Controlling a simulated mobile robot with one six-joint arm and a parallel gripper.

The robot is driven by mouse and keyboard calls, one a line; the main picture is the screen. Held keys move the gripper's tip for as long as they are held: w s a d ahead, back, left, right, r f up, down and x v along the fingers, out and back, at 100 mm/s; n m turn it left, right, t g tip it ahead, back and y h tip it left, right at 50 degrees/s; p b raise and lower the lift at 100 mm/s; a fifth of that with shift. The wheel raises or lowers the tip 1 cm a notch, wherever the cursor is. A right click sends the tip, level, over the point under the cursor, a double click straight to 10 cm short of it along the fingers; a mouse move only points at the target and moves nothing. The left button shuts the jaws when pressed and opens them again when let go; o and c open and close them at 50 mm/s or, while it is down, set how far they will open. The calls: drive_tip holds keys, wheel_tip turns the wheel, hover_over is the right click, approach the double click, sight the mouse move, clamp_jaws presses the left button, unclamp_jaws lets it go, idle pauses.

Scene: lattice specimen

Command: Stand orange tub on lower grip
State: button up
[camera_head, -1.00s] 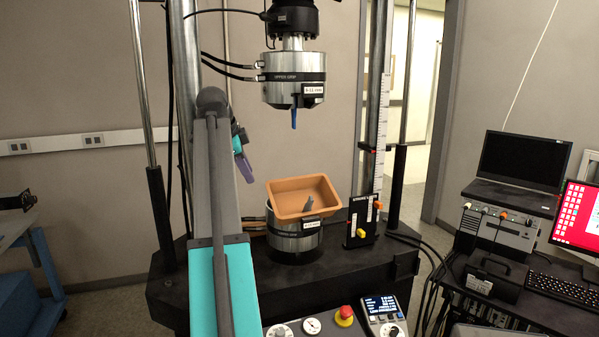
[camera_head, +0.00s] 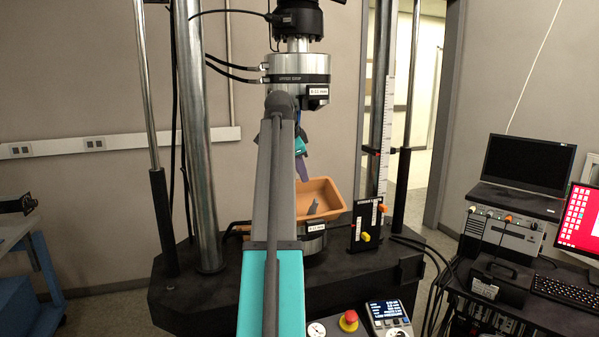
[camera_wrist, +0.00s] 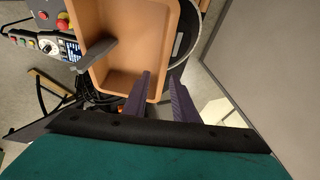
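The orange tub (camera_head: 327,191) sits at the top of the silver lower grip (camera_head: 314,243) in the head view, its open side up and its rim slanted. My arm hides its left part. A grey piece (camera_head: 313,208) shows at the tub's near side; in the wrist view this piece (camera_wrist: 95,54) crosses the tub's rim. In the wrist view my gripper (camera_wrist: 162,76) is open, one purple finger over the tub's inside and the other outside its wall (camera_wrist: 130,80). Contact cannot be told. In the head view a purple finger shows just above the tub.
The upper grip (camera_head: 300,85) hangs above the tub, close to my arm. A black stand (camera_head: 366,225) with coloured knobs is right of the lower grip. A control panel with a red stop button (camera_head: 348,320) is in front. A cart with monitors stands at right.

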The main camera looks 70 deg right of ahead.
sight(306, 185)
drive_tip(key=shift+f, duration=0.15)
drive_tip(key=shift+p+x, duration=0.7)
drive_tip(key=shift+x, duration=2.95)
clamp_jaws()
